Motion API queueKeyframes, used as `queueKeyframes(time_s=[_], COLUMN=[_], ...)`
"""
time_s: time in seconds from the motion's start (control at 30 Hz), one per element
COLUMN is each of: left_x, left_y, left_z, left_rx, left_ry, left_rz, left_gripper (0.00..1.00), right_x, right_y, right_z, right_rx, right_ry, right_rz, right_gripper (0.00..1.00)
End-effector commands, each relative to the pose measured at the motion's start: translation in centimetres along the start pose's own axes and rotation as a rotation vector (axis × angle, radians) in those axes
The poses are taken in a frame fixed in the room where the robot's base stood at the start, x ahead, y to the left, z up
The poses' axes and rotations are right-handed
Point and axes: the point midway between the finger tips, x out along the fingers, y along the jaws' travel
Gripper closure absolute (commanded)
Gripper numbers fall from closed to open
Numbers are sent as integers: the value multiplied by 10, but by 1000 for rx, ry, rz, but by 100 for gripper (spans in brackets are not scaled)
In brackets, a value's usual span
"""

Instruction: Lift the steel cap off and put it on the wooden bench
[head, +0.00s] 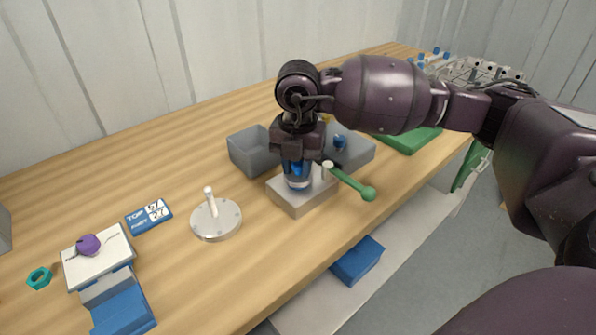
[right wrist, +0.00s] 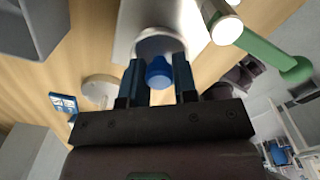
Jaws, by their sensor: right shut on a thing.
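My right gripper (head: 297,171) points straight down over a pale grey block (head: 297,201) on the wooden bench (head: 270,235). It is shut on the blue knob (right wrist: 158,72) of what looks like the steel cap (right wrist: 160,46), a round grey piece; the knob lies between the blue fingers in the right wrist view. The cap sits at the block's top, and I cannot tell whether it touches or is slightly raised. A green lever (head: 350,181) with a ball end sticks out from a pale post beside it. My left gripper is out of view.
A steel disc with an upright peg (head: 215,218) stands left of the block. Grey bins (head: 250,152) are behind. Farther left are a blue label card (head: 149,215), a white pad (head: 98,258) with a purple piece, and a teal nut (head: 40,278). Bare bench lies between.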

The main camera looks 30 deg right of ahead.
Motion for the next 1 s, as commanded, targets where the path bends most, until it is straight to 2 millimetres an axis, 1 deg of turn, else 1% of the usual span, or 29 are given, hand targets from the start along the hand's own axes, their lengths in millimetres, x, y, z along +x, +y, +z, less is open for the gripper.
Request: queueKeyframes(time_s=[0.17, 0.27, 0.33, 0.47, 0.5, 0.8, 0.9, 1.0], left_x=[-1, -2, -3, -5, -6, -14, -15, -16], left_y=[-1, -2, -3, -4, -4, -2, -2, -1], left_z=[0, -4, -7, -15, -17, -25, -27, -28], left_rx=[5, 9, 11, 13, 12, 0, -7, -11], left_ry=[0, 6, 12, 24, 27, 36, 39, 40], left_rz=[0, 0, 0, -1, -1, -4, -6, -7], left_gripper=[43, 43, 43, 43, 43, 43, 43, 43], right_x=[-4, -15, -27, -57, -68, -144, -164, -179], right_y=[0, 0, 0, 0, 0, 0, 0, 0], right_z=[0, 0, 0, 1, 0, 0, 0, 0], right_rx=[0, 0, 1, 1, 1, 1, 1, 1], right_ry=[-1, -3, -5, -8, -7, -5, -4, -3], right_rz=[1, 3, 6, 9, 9, 8, 7, 4], right_gripper=[100, 100, 100, 100, 100, 100, 100, 100])
